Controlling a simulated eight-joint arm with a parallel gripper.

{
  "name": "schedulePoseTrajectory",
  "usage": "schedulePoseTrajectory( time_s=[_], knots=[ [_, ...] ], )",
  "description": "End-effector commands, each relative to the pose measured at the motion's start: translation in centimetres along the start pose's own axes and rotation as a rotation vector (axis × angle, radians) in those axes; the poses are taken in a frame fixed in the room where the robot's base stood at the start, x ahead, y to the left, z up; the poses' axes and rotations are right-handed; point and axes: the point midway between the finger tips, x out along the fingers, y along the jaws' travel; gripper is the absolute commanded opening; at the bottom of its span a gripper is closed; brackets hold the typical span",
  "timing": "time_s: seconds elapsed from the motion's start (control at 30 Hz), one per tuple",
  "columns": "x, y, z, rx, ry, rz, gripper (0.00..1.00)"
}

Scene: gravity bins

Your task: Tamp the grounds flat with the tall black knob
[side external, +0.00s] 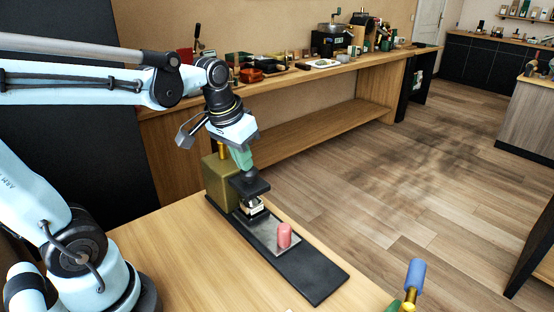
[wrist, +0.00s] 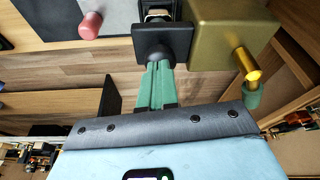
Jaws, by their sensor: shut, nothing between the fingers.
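My gripper (side external: 243,166) has green fingers, shut with nothing between them, pointing down at the black square-topped piece (side external: 249,184). In the wrist view the fingertips (wrist: 158,66) meet or nearly meet a rounded black knob (wrist: 158,53) on that black piece (wrist: 178,40); I cannot tell if they touch. Below the black piece is a small pale and dark part (side external: 252,206), partly hidden. The piece stands beside an olive-gold box (side external: 216,182), also in the wrist view (wrist: 228,30). No grounds are visible.
A pink cylinder (side external: 284,235) stands on a grey plate (side external: 262,231) on a long black base (side external: 312,279). A brass peg (wrist: 246,66) projects from the box. A blue-handled item (side external: 415,274) is at front right. The wooden table (side external: 180,255) is clear at front left.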

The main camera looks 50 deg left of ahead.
Motion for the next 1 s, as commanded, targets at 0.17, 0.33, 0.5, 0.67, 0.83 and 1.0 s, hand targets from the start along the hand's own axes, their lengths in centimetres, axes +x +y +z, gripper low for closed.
schedulePoseTrajectory(
  time_s=[0.17, 0.33, 0.5, 0.67, 0.83, 1.0],
  knots=[
    [-1.1, 0.0, -0.3, 0.0, 0.0, 0.0, 0.0],
    [-2.1, 0.0, -0.7, 0.0, 0.0, 0.0, 0.0],
    [-3.2, 0.0, -1.0, 0.0, 0.0, 0.0, 0.0],
    [-4.1, 0.0, -1.3, 0.0, 0.0, 0.0, 0.0],
    [-5.1, 0.0, -1.6, 0.0, 0.0, 0.0, 0.0],
    [-5.6, 0.0, -1.7, 0.0, 0.0, 0.0, 0.0]
  ],
)
